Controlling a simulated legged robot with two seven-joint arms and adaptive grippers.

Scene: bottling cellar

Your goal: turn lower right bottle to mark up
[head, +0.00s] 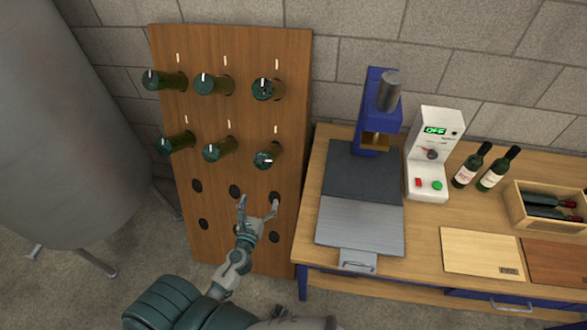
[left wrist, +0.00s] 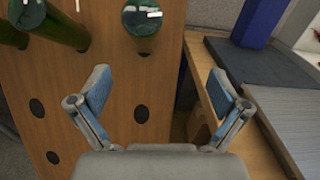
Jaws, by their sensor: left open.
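The lower right bottle (head: 268,156) is dark green and sticks base-first out of the wooden rack (head: 220,180). A short white mark on its base lies tilted sideways, not upright. The same bottle (left wrist: 142,20) shows at the top of the left wrist view, its white mark right of the base's middle. A pale tick on the board is above the bottle in the head view. My left gripper (head: 258,204) is open and empty, below the bottle and apart from it. Its spread fingers (left wrist: 160,82) show in the left wrist view. My right gripper is not in view.
Several other bottles sit in the rack, the nearest being the lower middle one (head: 219,149). Empty holes are below. A workbench (head: 310,225) with a blue press (head: 376,110) and a white control box (head: 432,155) stands right. A large grey tank (head: 80,120) stands left.

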